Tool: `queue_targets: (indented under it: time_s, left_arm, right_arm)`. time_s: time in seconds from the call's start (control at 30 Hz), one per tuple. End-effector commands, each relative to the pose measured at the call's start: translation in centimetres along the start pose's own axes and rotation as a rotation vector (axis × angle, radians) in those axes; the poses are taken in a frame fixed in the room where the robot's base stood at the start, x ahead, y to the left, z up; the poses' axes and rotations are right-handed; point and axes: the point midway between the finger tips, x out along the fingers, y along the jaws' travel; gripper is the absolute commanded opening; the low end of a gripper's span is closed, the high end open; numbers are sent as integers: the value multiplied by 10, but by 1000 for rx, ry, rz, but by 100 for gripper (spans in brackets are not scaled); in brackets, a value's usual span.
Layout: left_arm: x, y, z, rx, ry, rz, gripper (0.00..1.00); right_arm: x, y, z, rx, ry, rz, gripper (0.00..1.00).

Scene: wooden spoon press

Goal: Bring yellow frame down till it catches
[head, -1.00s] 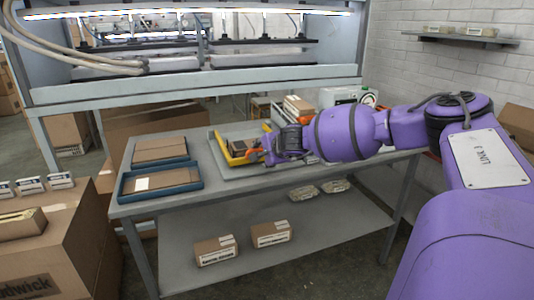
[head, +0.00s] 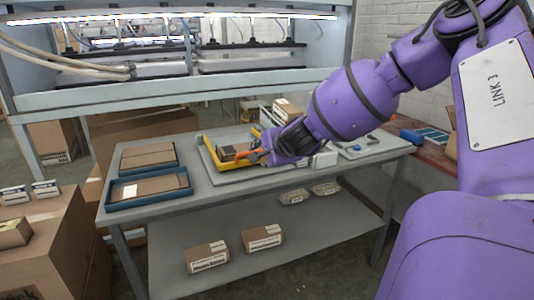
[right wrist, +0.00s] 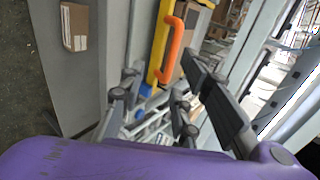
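The yellow frame (head: 211,156) is on the grey press base (head: 205,160) on the table, around a brown block (head: 231,152). Whether it is fully down or caught cannot be told. Its orange handle (head: 250,157) is on the near right side. In the right wrist view the yellow bar (right wrist: 160,45) and orange handle (right wrist: 172,50) lie ahead of my right gripper (right wrist: 168,88). The fingers are spread apart, with nothing visible held between them. In the head view my purple right arm hides the frame's right part and most of the gripper. My left gripper is out of view.
Two blue trays (head: 188,191) with brown cardboard pieces stand on the table's left. A white machine (head: 325,157) is partly behind my arm. Boxes (head: 207,256) lie on the lower shelf. A lit rack (head: 185,88) stands behind the table.

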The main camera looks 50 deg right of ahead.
Motion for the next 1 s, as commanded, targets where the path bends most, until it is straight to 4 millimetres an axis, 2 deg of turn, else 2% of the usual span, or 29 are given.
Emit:
queue_targets:
  time_s: [0.1, 0.27, 0.9, 1.0]
  left_arm:
    - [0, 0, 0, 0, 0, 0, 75]
    - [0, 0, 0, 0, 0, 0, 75]
    - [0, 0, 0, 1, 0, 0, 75]
    - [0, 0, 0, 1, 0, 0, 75]
  right_arm:
    - [-14, -2, 2, -3, -3, -4, 30]
    - [-22, -1, 1, -2, -1, -3, 30]
    - [-22, -1, 1, -6, -1, -2, 30]
    - [-23, 7, 6, -12, -24, 30, 30]
